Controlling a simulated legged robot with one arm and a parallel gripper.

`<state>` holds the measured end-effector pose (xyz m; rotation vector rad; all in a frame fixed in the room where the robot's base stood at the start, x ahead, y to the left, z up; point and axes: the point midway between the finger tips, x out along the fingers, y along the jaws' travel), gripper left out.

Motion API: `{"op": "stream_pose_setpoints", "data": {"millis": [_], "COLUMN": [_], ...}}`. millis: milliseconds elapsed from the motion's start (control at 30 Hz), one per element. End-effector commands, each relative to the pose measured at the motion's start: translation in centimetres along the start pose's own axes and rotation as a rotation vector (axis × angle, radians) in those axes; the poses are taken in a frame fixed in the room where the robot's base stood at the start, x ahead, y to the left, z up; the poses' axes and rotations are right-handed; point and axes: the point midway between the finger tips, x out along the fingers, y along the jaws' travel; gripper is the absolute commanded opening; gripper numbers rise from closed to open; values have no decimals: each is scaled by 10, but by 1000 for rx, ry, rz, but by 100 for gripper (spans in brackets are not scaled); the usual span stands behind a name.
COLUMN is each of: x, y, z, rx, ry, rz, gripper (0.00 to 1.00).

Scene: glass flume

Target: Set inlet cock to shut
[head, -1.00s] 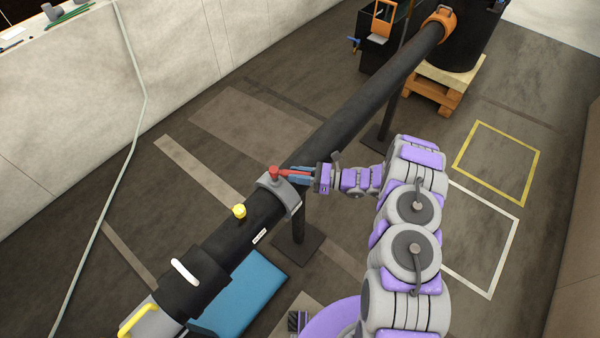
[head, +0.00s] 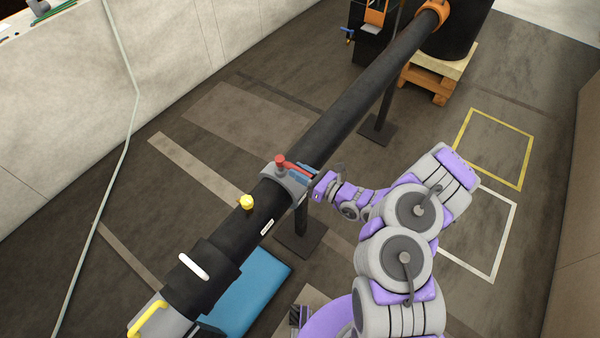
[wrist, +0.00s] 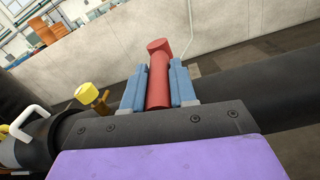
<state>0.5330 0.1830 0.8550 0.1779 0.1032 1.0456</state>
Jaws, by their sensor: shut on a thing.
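The inlet cock appears to be the red lever (head: 293,166) on a grey collar (head: 270,178) around the long black pipe. The lever's upright red hub stands on the collar, and its arm points right and slightly toward me, crosswise to the pipe. My gripper (head: 305,173) comes from the right, with its blue fingers shut on the lever's arm. In the wrist view, the red lever (wrist: 158,78) runs between the two blue fingers of my gripper (wrist: 157,82), with its hub end beyond them.
The black pipe (head: 345,115) slopes from lower left to the drum at upper right. A yellow knob (head: 246,202), white handle (head: 194,267) and yellow handle (head: 148,318) sit along its near end. A post (head: 301,215) supports it. A blue mat (head: 250,290) lies below.

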Motion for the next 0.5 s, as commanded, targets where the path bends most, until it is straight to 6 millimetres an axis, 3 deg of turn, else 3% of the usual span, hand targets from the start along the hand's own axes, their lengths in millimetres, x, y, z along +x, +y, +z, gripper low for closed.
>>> {"op": "stream_pose_setpoints", "data": {"millis": [500], "x": [0], "y": [-1], "z": [-1], "rx": [0], "ry": [-6], "rz": [-46], "gripper": [0]}}
